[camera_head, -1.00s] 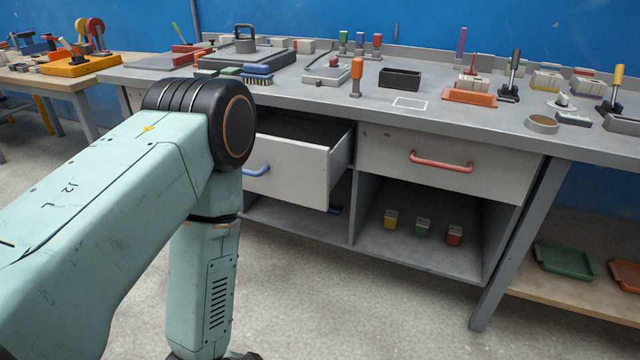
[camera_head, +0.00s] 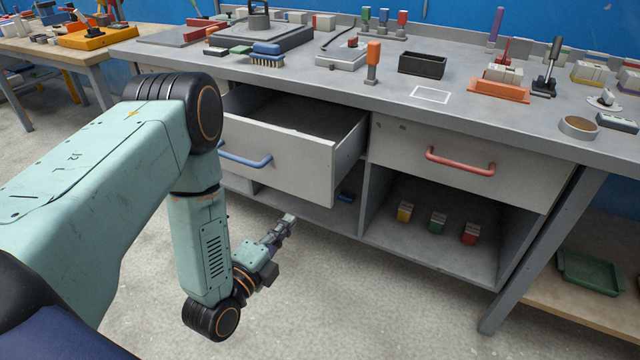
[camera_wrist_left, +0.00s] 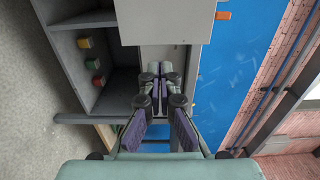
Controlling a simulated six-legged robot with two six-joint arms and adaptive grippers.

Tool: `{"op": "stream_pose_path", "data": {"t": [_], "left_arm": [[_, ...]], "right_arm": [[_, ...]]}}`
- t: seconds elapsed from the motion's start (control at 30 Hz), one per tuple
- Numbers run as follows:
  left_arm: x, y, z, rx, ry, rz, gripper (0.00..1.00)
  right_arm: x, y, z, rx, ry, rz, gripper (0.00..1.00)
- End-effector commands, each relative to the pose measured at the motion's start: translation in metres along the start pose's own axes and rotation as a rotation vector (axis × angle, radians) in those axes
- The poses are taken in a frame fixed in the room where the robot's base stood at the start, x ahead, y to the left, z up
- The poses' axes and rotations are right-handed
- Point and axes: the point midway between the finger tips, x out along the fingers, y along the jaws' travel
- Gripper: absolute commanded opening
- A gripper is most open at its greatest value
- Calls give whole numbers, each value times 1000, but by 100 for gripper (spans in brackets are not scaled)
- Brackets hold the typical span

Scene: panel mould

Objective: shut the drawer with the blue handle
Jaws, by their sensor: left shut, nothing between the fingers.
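The drawer with the blue handle stands open in the head view. Its pale front (camera_head: 300,168) juts out from the grey bench and its inside shows. The blue handle (camera_head: 246,160) is on that front, its left end close behind my arm. My left gripper (camera_head: 288,219) is below and in front of the drawer, apart from the handle. Its fingers are shut and empty. In the left wrist view my gripper (camera_wrist_left: 161,72) points toward pale panels of the bench; no blue handle shows there. My right gripper is out of view.
A closed drawer with a red handle (camera_head: 460,162) is to the right. Below it, a shelf holds yellow, green and red blocks (camera_head: 437,222). A small blue thing (camera_head: 346,196) lies under the open drawer. The floor (camera_head: 350,310) in front is clear.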

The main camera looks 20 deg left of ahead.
Motion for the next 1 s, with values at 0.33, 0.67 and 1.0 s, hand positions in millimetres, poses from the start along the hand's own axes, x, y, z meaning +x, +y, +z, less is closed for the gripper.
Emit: {"op": "stream_pose_path", "data": {"t": [0.33,0.67,1.0], "left_arm": [[47,0,0,3,1,-7,0],[107,1,0,2,-1,-5,0],[137,0,0,0,-2,0,0]], "right_arm": [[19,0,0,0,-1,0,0],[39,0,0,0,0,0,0],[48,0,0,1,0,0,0]]}}
